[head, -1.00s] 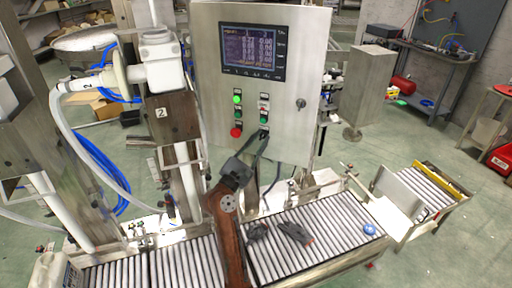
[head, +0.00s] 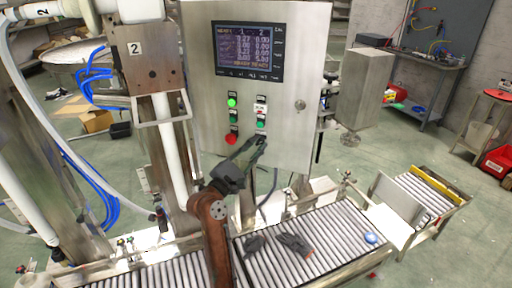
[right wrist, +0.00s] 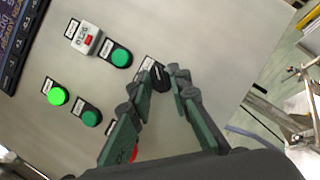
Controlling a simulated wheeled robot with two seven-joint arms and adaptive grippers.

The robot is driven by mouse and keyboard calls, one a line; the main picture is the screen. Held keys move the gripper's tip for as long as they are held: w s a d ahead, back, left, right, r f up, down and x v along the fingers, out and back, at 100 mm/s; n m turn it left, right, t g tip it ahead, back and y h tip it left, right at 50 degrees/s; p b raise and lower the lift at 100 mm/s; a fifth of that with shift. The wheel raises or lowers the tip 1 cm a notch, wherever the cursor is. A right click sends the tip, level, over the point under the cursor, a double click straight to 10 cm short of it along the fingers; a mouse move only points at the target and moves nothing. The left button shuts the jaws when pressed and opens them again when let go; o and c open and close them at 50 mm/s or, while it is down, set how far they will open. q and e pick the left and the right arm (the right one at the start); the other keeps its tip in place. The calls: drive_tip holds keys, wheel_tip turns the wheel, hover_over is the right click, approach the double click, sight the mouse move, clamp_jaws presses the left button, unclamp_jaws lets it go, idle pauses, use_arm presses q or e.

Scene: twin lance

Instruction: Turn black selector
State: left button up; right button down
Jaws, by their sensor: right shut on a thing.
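The black selector (right wrist: 156,76) sits on the steel control cabinet's front, below the buttons; the fingers partly cover it in the right wrist view. My right gripper (head: 261,140) reaches up to the lower part of the panel in the head view. In the right wrist view its fingers (right wrist: 165,74) are shut on the selector, one on each side of it. The selector's exact angle is hard to tell. My left gripper is in neither view.
The cabinet (head: 205,120) carries a screen (head: 249,52), a lit green button (head: 232,102), a red button (head: 232,139) and other green buttons. A roller conveyor (head: 330,245) with dark items lies below. A filling column marked 2 stands left.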

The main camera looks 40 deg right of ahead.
drive_tip(key=c, duration=2.1)
unclamp_jaws()
drive_tip(key=shift+a+f, duration=0.1)
drive_tip(key=shift+a, duration=0.1)
drive_tip(key=v, duration=1.1)
drive_tip(key=shift+a+f, duration=0.15)
drive_tip(key=shift+a, duration=0.1)
drive_tip(key=shift+d, duration=0.1)
